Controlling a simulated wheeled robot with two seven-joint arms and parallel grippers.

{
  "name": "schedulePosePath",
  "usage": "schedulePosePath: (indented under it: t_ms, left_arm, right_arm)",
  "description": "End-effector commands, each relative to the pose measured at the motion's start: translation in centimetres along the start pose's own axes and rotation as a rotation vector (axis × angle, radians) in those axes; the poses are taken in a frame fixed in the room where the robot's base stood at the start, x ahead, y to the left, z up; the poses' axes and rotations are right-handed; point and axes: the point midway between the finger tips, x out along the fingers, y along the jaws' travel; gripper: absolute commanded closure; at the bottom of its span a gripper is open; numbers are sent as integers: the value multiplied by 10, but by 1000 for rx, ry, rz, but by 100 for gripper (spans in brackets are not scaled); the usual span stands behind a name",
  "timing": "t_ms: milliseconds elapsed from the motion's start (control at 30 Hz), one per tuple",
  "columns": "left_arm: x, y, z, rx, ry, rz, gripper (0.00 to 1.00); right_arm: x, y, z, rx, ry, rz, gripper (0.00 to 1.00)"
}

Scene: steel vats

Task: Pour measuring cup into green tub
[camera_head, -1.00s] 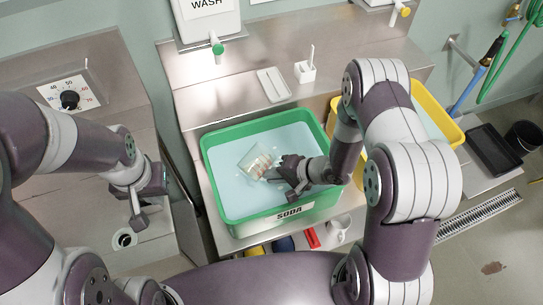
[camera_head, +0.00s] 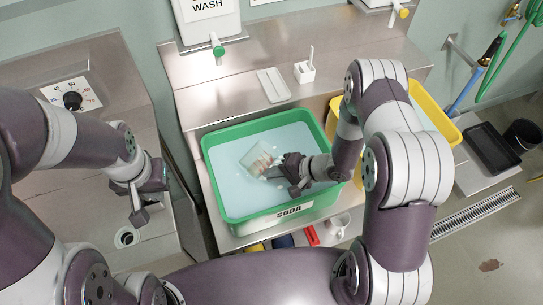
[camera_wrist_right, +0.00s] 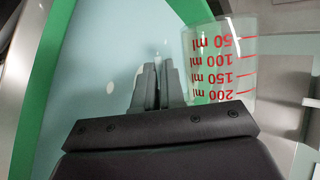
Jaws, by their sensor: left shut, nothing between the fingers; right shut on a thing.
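The measuring cup (camera_head: 255,157) is clear with red markings and tilted over on its side above the green tub. My right gripper (camera_head: 280,170) is shut on it, seemingly by its handle. In the right wrist view the cup (camera_wrist_right: 222,60) is right of the gripper fingers (camera_wrist_right: 158,75), its red scale upside down. The green tub (camera_head: 212,187), labelled SODA, holds pale blue liquid; a few white patches show on it in the wrist view. Whether anything is left in the cup I cannot tell. My left gripper (camera_head: 138,205) is shut and empty, left of the tub.
A yellow tub (camera_head: 440,110) stands right of the green tub. A white dish (camera_head: 273,84) and a brush holder (camera_head: 304,71) lie on the steel ledge behind. A dispenser tap (camera_head: 217,48) hangs above. A white mug (camera_head: 338,228) sits below the green tub.

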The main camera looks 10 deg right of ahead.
Motion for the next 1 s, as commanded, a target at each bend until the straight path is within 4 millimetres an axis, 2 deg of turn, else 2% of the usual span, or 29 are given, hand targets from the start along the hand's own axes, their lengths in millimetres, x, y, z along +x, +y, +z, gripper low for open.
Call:
schedulePosePath:
  t_ms: [1000]
  left_arm:
    - [-13,0,-2,0,0,0,100]
  right_arm:
    - [-2,-3,1,78,-68,-39,100]
